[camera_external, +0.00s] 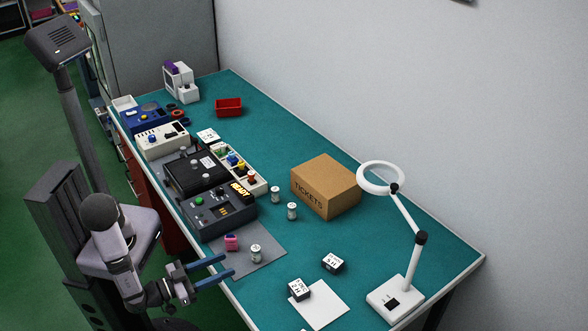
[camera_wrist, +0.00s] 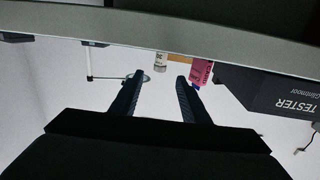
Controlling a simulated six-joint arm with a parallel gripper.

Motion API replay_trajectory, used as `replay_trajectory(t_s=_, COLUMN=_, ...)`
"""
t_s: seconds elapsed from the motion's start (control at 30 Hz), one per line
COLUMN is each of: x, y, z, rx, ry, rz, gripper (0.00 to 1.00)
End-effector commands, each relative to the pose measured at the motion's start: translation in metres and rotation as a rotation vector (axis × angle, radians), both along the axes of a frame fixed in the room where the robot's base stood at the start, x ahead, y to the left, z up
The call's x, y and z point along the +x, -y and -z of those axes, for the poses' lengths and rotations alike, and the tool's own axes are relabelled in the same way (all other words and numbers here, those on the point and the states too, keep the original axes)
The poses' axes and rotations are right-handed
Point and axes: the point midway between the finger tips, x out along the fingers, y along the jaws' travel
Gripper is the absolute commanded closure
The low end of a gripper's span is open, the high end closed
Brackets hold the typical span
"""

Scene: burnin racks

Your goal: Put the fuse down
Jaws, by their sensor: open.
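My gripper (camera_external: 226,265) is open and empty, its two blue fingers reaching over the front edge of the bench beside the grey mat (camera_external: 268,262). A small whitish cylinder (camera_external: 256,254), which looks like a fuse, stands upright on the mat, apart from the fingertips. Two similar cylinders (camera_external: 275,194) (camera_external: 292,211) stand by the cardboard box. In the wrist view, nothing is between the fingers (camera_wrist: 160,76). A whitish cylinder (camera_wrist: 160,61) shows beyond them, and a pink block (camera_wrist: 202,73) shows beside the right finger. I cannot tell which cylinder the task means.
The pink block (camera_external: 231,242) is on the mat near the dark tester (camera_external: 218,216). A cardboard TICKETS box (camera_external: 325,187), a magnifier lamp (camera_external: 388,300), white paper (camera_external: 325,308) and two small dark-sided blocks (camera_external: 333,262) (camera_external: 299,289) are to the right. Bench behind the box is clear.

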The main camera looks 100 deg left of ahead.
Motion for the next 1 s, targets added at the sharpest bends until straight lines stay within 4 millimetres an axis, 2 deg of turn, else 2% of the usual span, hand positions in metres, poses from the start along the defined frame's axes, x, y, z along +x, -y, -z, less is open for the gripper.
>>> replay_trajectory(t_s=0.3, x=0.026, y=-0.021, z=-0.029, rx=-0.011, ry=-0.069, rz=0.100, gripper=0.58)
replay_trajectory(t_s=0.43, x=0.036, y=-0.033, z=-0.036, rx=-0.044, ry=-0.133, rz=0.165, gripper=0.58)
replay_trajectory(t_s=0.67, x=0.036, y=-0.048, z=-0.031, rx=-0.133, ry=-0.255, rz=0.253, gripper=0.58)
replay_trajectory(t_s=1.0, x=0.028, y=-0.053, z=-0.020, rx=-0.210, ry=-0.332, rz=0.302, gripper=0.58)
